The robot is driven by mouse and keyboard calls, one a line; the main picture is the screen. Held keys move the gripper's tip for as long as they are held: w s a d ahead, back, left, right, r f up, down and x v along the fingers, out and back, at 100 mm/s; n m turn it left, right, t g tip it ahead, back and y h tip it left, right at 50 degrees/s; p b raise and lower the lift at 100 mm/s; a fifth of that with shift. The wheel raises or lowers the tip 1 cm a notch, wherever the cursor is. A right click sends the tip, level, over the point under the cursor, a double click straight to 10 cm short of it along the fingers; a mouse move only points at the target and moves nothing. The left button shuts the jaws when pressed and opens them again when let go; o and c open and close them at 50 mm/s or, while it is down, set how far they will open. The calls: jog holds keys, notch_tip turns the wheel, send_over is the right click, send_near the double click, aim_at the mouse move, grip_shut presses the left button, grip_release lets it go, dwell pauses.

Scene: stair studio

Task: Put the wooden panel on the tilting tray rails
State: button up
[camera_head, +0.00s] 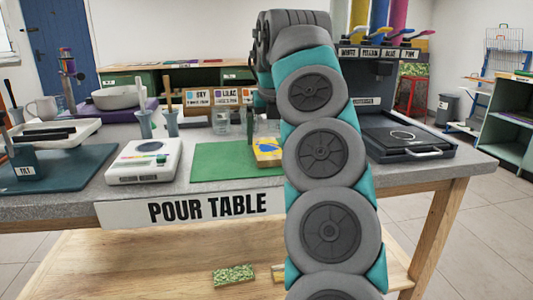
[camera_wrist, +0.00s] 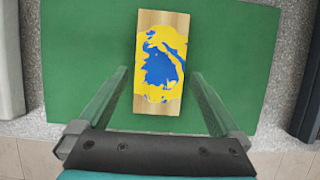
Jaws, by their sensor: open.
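The wooden panel (camera_wrist: 142,117), bare wood with yellow and blue paint on it, lies flat on a green mat (camera_wrist: 80,60). In the head view the panel (camera_head: 268,150) is partly hidden behind my arm. My gripper (camera_wrist: 160,73) is open above it, one finger on each side, with nothing between them clearly held. In the head view a dark finger (camera_head: 250,127) shows near the panel. The tilting tray (camera_head: 85,131) is white with dark rails (camera_head: 45,133) across it, at the left of the table by a "TILT" label.
A white scale-like device (camera_head: 145,161) stands between the tray and the green mat (camera_head: 225,165). Cups with sticks (camera_head: 171,122) and glasses stand behind. A black flat press-like machine (camera_head: 405,140) is at the right. The table's front edge carries a "POUR TABLE" sign (camera_head: 207,208).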

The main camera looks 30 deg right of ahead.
aim_at(267, 147)
jog(key=x, duration=0.3)
jog(key=shift+w+f, duration=0.2)
jog(key=shift+c, duration=0.4)
jog(key=c, duration=1.2)
jog(key=shift+c, duration=0.2)
jog(key=shift+r, duration=0.25)
